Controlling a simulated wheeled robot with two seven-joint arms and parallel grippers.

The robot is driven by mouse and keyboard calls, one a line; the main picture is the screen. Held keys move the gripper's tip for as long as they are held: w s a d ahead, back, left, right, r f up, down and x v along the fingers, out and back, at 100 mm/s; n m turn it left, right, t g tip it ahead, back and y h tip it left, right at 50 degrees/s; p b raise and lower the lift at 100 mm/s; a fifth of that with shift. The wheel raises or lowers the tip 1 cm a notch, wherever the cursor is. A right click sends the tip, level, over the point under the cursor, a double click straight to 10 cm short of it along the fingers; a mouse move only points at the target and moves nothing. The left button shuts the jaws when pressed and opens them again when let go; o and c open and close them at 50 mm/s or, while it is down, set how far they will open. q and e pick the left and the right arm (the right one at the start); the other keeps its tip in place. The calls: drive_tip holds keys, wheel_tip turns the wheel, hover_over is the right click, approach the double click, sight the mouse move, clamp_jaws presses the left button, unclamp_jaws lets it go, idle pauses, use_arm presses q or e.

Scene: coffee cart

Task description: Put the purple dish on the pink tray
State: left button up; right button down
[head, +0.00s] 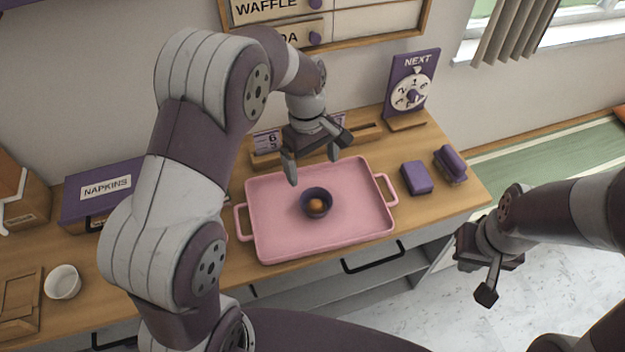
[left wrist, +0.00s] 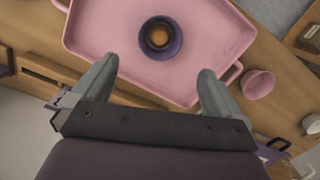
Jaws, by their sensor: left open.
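The purple dish (head: 303,206) sits upright inside the pink tray (head: 275,238), near its middle, with a round orange-brown thing (head: 317,206) in it. The left wrist view shows the dish (left wrist: 177,46) on the tray (left wrist: 100,30) too. My left gripper (head: 313,168) is open and empty above the far part of the tray. In the left wrist view its fingers (left wrist: 152,82) are spread apart, and the dish lies beyond them, not touching. My right gripper (head: 485,270) hangs off to the right, in front of the counter, away from the tray; its jaw opening is unclear.
A napkin box (head: 105,190) and a white bowl (head: 62,282) stand at the left. A purple block (head: 417,178) and a purple item (head: 450,164) lie right of the tray. A dial sign (head: 411,82) stands behind. A pink cup (left wrist: 257,83) is beside the tray.

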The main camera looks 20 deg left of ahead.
use_arm(q)
drive_tip(key=s+a+m+t, duration=0.1)
drive_tip(key=s+a+m, duration=0.1)
drive_tip(key=s+m, duration=0.3)
drive_tip(key=s+a+r+m+t+y, duration=0.1)
drive_tip(key=s+a+m, duration=0.1)
drive_tip(key=s+m, duration=0.3)
drive_tip(key=s, duration=0.4)
drive_tip(key=shift+s+a+r+m, duration=0.2)
drive_tip(key=shift+s+a+m, duration=0.1)
drive_tip(key=shift+s, duration=0.1)
drive_tip(key=shift+s, duration=0.1)
